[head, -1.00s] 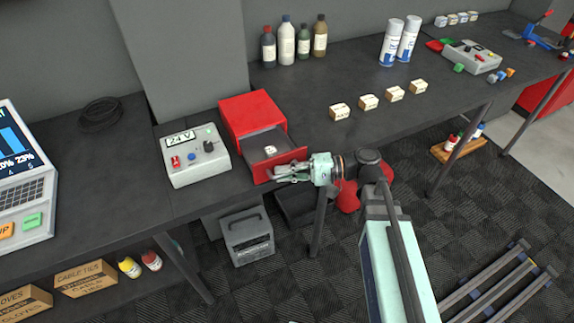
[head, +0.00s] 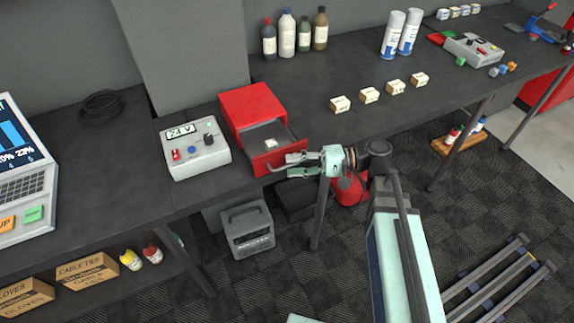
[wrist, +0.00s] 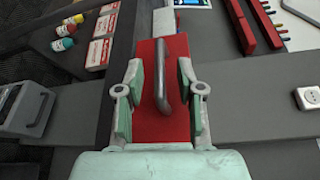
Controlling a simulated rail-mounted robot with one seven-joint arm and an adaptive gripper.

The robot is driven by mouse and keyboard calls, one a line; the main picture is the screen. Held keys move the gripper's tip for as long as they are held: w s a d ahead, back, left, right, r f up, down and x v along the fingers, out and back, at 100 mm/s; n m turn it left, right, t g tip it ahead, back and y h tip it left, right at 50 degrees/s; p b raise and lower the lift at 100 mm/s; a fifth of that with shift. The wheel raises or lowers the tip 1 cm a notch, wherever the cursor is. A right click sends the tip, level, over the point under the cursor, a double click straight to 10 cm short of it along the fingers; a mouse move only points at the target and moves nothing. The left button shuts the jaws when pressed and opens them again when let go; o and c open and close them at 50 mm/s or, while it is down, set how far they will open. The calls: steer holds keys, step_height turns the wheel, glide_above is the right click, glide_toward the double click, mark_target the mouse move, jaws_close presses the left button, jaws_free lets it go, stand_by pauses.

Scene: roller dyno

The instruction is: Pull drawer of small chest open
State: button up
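The small red chest (head: 252,101) stands on the dark bench with its drawer (head: 279,158) pulled out. A small white block (head: 271,144) lies inside the drawer. My gripper (head: 283,168) is in front of the drawer front. In the wrist view the grey bar handle (wrist: 172,86) runs upright on the red drawer front (wrist: 150,60). My gripper's fingers (wrist: 161,104) are spread, one on each side of the handle, with gaps visible. The gripper holds nothing.
A grey 24 V power box (head: 195,150) stands left of the chest. Several small labelled boxes (head: 369,95) stand to its right, with bottles (head: 287,35) behind. A table leg (head: 320,212) and a grey case (head: 248,230) are below. The floor in front has free room.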

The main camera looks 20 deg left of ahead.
steer(key=v, duration=0.9)
steer(key=shift+d, duration=0.1)
steer(key=s+d+f+m+t+h, duration=0.1)
steer(key=s+d+f+h, duration=0.15)
steer(key=f, duration=0.75)
steer(key=s+d+f+m+t+h, duration=0.1)
steer(key=d+f+h, duration=0.25)
steer(key=f, duration=0.55)
steer(key=s+d+f+m+t+h, duration=0.1)
steer(key=d+f+h, duration=0.2)
steer(key=f, duration=0.7)
steer(key=s+d+f+g+h, duration=0.1)
steer(key=s+d+f+h, duration=0.4)
steer(key=s+d+f, duration=0.45)
steer(key=s+d+f+g+h, duration=0.1)
steer(key=s+f, duration=0.3)
steer(key=s, duration=0.4)
steer(key=s+d+f+n+g+h, duration=0.1)
steer(key=s+f+g, duration=0.1)
steer(key=s+f, duration=0.3)
steer(key=s, duration=0.3)
steer(key=shift+s+d, duration=0.3)
